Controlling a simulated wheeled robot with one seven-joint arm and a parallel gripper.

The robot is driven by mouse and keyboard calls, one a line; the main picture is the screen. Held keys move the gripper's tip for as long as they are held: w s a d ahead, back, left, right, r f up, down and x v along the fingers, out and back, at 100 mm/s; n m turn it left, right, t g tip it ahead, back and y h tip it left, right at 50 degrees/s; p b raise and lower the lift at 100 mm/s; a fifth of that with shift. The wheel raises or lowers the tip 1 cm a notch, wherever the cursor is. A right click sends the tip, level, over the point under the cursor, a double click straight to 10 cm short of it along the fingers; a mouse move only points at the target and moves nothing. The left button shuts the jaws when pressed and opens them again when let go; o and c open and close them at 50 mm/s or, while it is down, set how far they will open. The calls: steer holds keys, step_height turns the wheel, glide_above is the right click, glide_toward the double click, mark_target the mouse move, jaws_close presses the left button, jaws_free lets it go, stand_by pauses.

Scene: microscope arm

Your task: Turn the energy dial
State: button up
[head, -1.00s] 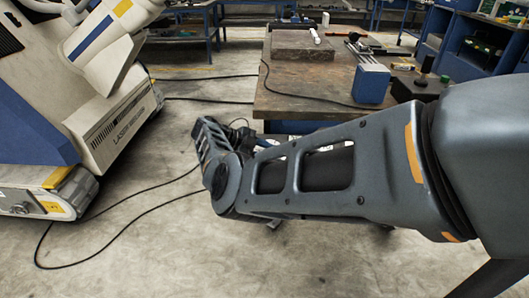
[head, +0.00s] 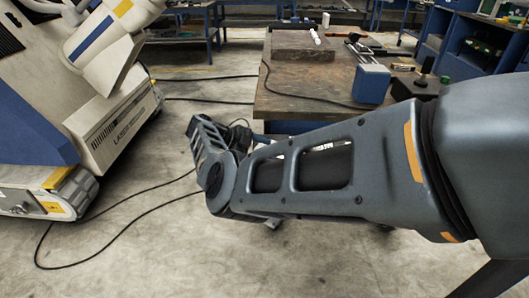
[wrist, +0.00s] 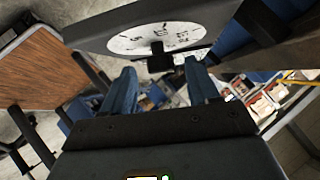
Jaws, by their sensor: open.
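The energy dial (wrist: 158,50) shows at the top of the wrist view. It has a dark knob standing out from a white round scale with dark marks, on the underside or face of a dark panel (wrist: 105,24). My gripper (wrist: 160,68) is open, with one blue-grey finger on each side of the knob as seen from the wrist. I cannot tell whether either finger touches the knob. In the head view my arm crosses the middle, and its links hide the gripper and the dial.
A worktable (head: 300,95) with a blue box (head: 371,84) stands behind my arm. A large white and blue laser machine (head: 110,125) is at left, with black cables on the floor. A brown wooden top (wrist: 38,75) shows at left in the wrist view.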

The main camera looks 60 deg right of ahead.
steer(key=v, duration=0.6)
steer(key=shift+w+a, duration=0.1)
steer(key=shift+w, duration=0.05)
stand_by(0.3)
